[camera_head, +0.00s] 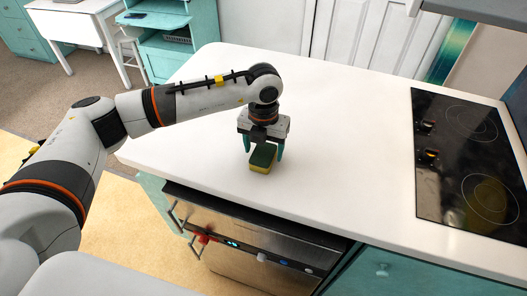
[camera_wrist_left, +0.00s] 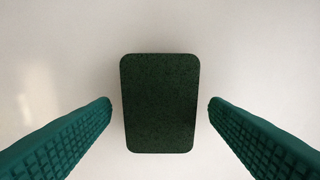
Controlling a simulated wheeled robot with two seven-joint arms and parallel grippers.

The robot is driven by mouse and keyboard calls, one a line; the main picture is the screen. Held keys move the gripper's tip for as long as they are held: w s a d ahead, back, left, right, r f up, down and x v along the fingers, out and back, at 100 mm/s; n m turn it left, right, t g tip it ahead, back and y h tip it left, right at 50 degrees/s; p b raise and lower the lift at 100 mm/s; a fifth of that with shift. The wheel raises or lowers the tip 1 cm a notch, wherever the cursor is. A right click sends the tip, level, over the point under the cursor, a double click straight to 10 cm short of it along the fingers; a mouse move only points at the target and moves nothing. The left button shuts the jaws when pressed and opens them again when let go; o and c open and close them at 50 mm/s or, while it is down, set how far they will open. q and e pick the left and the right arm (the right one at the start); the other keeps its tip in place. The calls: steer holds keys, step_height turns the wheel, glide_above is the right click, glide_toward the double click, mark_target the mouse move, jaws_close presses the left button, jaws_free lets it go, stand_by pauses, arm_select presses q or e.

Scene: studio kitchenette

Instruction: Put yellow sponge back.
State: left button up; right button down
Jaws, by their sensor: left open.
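The yellow sponge (camera_head: 261,167) lies on the white countertop, with its dark green scouring side up. In the left wrist view that green side of the sponge (camera_wrist_left: 160,103) fills the middle of the picture. My left gripper (camera_head: 264,152) points down over the sponge. Its two green fingers are open, one on each side of the sponge, with a visible gap on both sides in the left wrist view (camera_wrist_left: 160,112). My right gripper is not in view.
The white countertop (camera_head: 335,140) is clear around the sponge. A black cooktop (camera_head: 465,160) lies at the right. Below the front edge is a steel appliance (camera_head: 250,245) with a handle. A white desk (camera_head: 75,15) stands at the back left.

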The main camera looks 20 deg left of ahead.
mark_target(263, 153)
arm_select(q)
step_height(263, 153, up, 10)
steer(key=b, duration=0.1)
steer(key=shift+s, duration=0.1)
stand_by(0.5)
